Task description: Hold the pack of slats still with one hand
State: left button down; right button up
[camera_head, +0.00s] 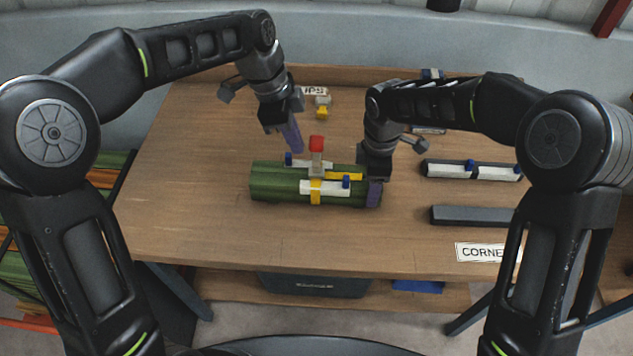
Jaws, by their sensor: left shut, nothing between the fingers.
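The pack of green slats (274,182) lies lengthwise across the middle of the wooden table. White corner pieces (326,188) with blue knobs sit on its top edges. A yellow strap (315,192) crosses it below a grey clip with a red top (316,146). My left gripper (293,139) is shut and empty, pointing down just above and behind the pack, apart from it. My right gripper (374,192) is at the pack's right end, its purple finger against or right in front of that end. The far finger is hidden, so its grip is unclear.
A grey and yellow clip (322,107) lies by a partly hidden label at the back. White corner pieces on a dark holder (472,170), a dark grey bar (472,215) and a "CORNE…" label (480,252) are at the right. The table's left side is clear.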

aim_at(317, 140)
pick_arm(q)
jog(key=shift+d, duration=0.15)
jog(key=shift+d+f, duration=0.2)
jog(key=shift+d, duration=0.95)
jog(key=shift+d+f, duration=0.15)
jog(key=shift+d, duration=0.95)
jog(key=shift+a+r, duration=0.2)
jog(key=shift+a, duration=1)
jog(key=shift+a+r, duration=0.15)
jog(key=shift+a, duration=1.05)
jog(key=shift+r, duration=0.1)
jog(key=d+v, duration=0.1)
jog(key=v, duration=0.6)
jog(key=shift+a+r, duration=0.15)
jog(key=shift+r, duration=0.35)
pick_arm(e)
jog(key=o, duration=1.6)
jog(key=shift+o, duration=0.2)
